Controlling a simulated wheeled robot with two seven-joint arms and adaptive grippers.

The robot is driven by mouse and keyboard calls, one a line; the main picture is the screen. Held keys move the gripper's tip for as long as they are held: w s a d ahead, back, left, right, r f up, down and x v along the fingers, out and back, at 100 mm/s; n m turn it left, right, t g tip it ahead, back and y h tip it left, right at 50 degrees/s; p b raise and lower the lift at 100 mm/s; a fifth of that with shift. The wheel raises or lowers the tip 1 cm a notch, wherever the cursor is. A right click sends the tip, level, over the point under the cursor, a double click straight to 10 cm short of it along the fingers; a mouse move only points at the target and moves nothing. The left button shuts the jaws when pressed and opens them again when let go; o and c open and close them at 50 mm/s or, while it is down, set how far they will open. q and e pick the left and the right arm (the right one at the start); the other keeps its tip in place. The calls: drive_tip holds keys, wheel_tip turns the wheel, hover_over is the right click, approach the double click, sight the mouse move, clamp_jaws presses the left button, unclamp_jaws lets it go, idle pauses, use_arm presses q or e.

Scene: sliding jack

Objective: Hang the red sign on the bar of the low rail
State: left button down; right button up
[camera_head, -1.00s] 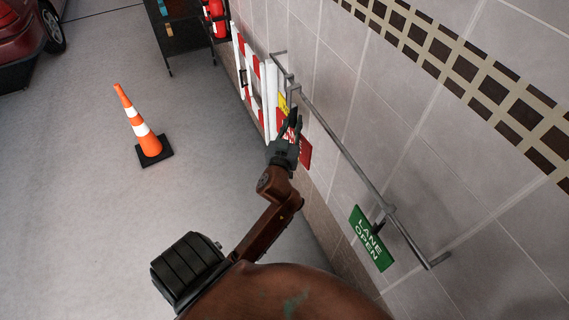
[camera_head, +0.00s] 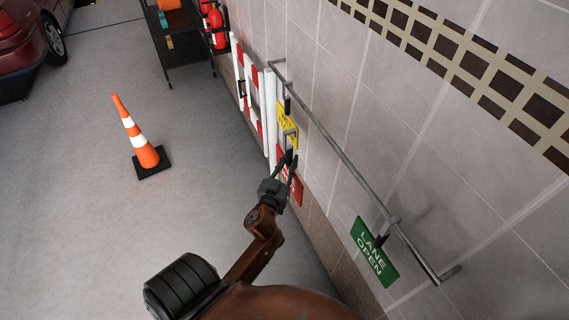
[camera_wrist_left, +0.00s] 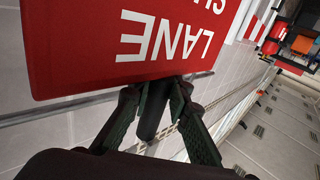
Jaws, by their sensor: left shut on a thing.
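The red sign (camera_head: 296,191) is in my left gripper (camera_head: 291,160), which is shut on its dark stem. In the left wrist view the red sign (camera_wrist_left: 130,40) shows white lettering upside down, with "LANE" readable, and the left gripper (camera_wrist_left: 160,90) closes on the stem below it. A grey hook (camera_head: 290,131) shows above the fingers, in front of the yellow sign and apart from the bar. The low rail's bar (camera_head: 340,152) runs along the tiled wall, above and right of the gripper. My right gripper is not in view.
A yellow sign (camera_head: 286,117) hangs near the bar's far end and a green "LANE OPEN" sign (camera_head: 374,252) near its near end. The bar between them is clear. Red-and-white barriers (camera_head: 254,90) stand beyond. An orange cone (camera_head: 139,140) stands on open floor to the left.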

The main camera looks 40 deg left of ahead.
use_arm(q)
drive_tip(key=w+d+f+b, duration=0.2)
drive_tip(key=w+d+b, duration=0.2)
drive_tip(key=w, duration=0.7)
drive_tip(key=shift+w+d+f, duration=0.35)
drive_tip(key=shift+d+f, duration=0.05)
drive_tip(key=shift+d, duration=0.05)
idle(0.6)
idle(0.3)
drive_tip(key=c, duration=1.7)
unclamp_jaws()
drive_tip(key=shift+c, duration=0.2)
drive_tip(key=shift+f, duration=0.1)
